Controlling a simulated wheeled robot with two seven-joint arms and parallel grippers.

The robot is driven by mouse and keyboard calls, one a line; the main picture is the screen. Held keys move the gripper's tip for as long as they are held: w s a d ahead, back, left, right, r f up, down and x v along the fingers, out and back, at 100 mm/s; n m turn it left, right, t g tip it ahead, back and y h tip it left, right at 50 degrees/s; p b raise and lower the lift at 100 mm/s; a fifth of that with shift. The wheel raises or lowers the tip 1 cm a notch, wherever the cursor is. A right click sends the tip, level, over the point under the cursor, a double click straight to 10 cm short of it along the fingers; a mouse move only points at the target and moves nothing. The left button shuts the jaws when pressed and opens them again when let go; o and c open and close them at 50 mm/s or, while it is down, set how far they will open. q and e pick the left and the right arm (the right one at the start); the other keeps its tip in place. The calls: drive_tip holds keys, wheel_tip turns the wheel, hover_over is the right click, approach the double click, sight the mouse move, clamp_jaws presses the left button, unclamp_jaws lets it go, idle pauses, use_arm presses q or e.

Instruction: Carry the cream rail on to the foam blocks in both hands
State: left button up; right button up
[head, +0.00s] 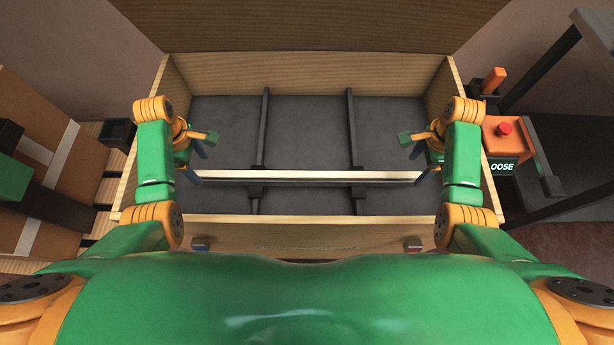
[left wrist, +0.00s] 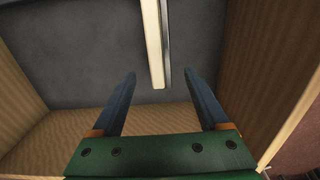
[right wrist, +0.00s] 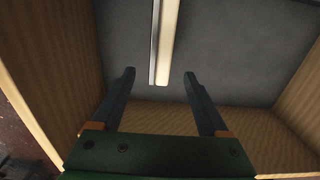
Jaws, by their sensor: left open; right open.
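The cream rail (head: 305,175) lies level from left to right inside the wooden crate, near its front wall. My left gripper (head: 197,164) is open at the rail's left end. In the left wrist view the rail's end (left wrist: 154,45) shows between the spread fingers, apart from both. My right gripper (head: 420,163) is open at the right end. In the right wrist view that end (right wrist: 168,45) likewise shows between the fingers, touching neither.
The crate (head: 300,235) has wooden walls close around both grippers and a raised lid behind. Two dark bars (head: 265,125) (head: 350,125) run front to back on its grey floor. A cardboard box (head: 45,155) stands left; an orange box with a red button (head: 504,129) stands right.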

sight(207, 175)
use_arm(q)
wheel_tip(207, 175, down, 6)
drive_tip(key=shift+f, duration=0.2)
use_arm(e)
wheel_tip(207, 175, down, 6)
drive_tip(key=shift+f, duration=0.25)
use_arm(q)
clamp_jaws()
use_arm(e)
clamp_jaws()
use_arm(q)
drive_tip(key=shift+w, duration=0.1)
use_arm(e)
drive_tip(key=shift+r, duration=0.1)
idle(0.6)
